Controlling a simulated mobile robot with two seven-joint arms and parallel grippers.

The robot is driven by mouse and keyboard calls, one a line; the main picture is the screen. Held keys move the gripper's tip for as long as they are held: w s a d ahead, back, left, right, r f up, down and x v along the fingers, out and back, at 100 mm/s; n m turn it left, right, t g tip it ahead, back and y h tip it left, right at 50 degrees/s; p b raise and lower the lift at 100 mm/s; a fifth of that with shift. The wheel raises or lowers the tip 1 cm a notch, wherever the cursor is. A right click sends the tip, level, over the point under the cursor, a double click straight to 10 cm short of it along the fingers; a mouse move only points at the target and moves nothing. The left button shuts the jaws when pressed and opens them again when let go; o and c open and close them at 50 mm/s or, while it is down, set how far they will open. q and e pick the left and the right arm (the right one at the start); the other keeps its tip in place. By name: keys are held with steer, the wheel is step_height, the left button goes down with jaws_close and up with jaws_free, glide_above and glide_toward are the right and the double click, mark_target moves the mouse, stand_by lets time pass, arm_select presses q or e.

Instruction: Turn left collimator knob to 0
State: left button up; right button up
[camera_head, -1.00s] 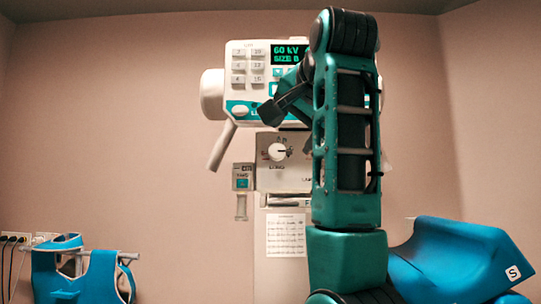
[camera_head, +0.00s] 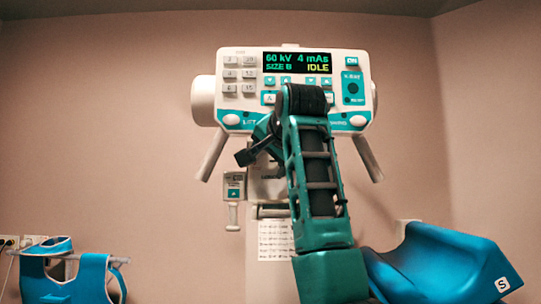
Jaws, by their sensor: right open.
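The collimator box (camera_head: 264,188) hangs below the console in the head view. Only a pale strip of it shows beside and under my right arm. The left collimator knob is hidden behind my right gripper and wrist, so its setting cannot be read. My right gripper (camera_head: 249,154) is dark and open, pointing down-left in front of the upper part of the box. Whether it touches the knob cannot be told. My left gripper is out of view.
The console (camera_head: 240,110) above has a display (camera_head: 298,63) reading 60 kV, 4 mAs, SIZE B, IDLE. A hand switch (camera_head: 234,200) hangs left of the box.

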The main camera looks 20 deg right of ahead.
steer(key=shift+w, duration=0.2)
steer(key=shift+c, duration=0.2)
steer(key=c, duration=1)
